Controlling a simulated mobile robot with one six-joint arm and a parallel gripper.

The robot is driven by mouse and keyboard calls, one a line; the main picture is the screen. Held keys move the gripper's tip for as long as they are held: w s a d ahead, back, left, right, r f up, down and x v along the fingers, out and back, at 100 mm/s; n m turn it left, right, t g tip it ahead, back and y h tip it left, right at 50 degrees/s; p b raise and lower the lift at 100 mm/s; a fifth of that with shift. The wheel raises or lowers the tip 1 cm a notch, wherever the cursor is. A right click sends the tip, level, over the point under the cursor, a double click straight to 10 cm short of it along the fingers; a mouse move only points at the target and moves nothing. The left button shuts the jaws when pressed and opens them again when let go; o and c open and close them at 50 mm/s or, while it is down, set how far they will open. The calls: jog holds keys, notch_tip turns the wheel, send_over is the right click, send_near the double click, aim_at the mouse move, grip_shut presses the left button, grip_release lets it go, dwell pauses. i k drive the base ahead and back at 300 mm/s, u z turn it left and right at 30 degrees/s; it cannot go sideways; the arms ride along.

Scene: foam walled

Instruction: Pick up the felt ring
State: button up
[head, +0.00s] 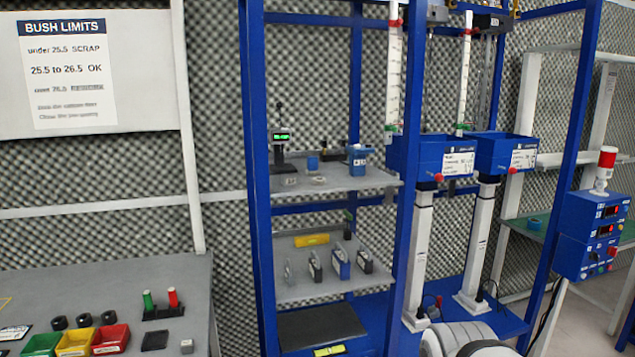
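I cannot single out the felt ring with certainty. Several small dark ring-like pieces (83,320) stand in a row on the grey bench at the lower left, behind the coloured bins. A small teal round piece (535,222), which may be a ring, lies on the green table (556,233) at the right. Both are too small to tell their material. My gripper is not in view; white rounded parts at the bottom edge look like my arm.
The grey bench (160,275) at lower left holds yellow, green and red bins (110,340) and a stand with green and red plugs (160,306). A blue-framed rack (258,200) with shelves stands mid-picture. A blue control box (590,235) stands at right.

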aim_at(318, 181)
jog(key=i, duration=0.95)
